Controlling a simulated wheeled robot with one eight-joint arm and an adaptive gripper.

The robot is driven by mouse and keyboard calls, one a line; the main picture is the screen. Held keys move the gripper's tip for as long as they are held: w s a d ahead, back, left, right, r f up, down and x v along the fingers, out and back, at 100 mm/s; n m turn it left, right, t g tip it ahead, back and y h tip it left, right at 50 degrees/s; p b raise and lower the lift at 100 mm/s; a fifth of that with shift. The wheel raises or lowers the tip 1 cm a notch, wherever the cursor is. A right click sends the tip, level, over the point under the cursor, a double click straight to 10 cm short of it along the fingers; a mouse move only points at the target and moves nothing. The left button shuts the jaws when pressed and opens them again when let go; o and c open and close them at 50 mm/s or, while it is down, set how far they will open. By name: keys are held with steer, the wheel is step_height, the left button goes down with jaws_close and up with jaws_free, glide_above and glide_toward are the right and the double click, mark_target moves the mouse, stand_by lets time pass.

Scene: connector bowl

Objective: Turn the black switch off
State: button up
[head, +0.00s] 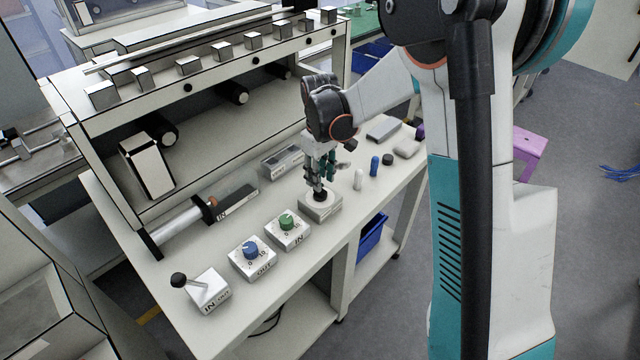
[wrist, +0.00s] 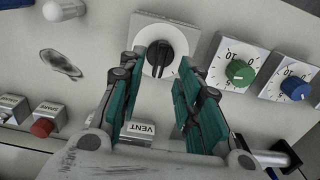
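The black switch is a round black knob (wrist: 160,58) on a white dial and a pale square box. In the head view the knob (head: 320,196) sits on its box (head: 321,209) near the front of the bench. My gripper (head: 320,187) points down right over it. In the wrist view the fingers of my gripper (wrist: 163,60) are apart, with the knob showing between their tips. A gap shows on both sides of the knob. I cannot tell whether the tips are level with it or above it.
A green dial (head: 287,223), a blue dial (head: 250,250) and a black-ended lever (head: 179,280) stand in a row to the left. White (head: 358,180) and blue (head: 375,167) pegs stand to the right. A raised panel (head: 215,120) rises behind.

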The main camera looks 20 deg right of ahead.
step_height(320, 180, up, 8)
stand_by(0.5)
steer(key=s+r+m+t, duration=0.3)
steer(key=s+r, duration=0.6)
steer(key=s, duration=0.3)
steer(key=s+f+m+t, duration=0.1)
steer(key=s+m+t, duration=0.2)
steer(key=s, duration=1.1)
steer(key=shift+t, duration=0.5)
steer(key=shift+d+f, duration=0.1)
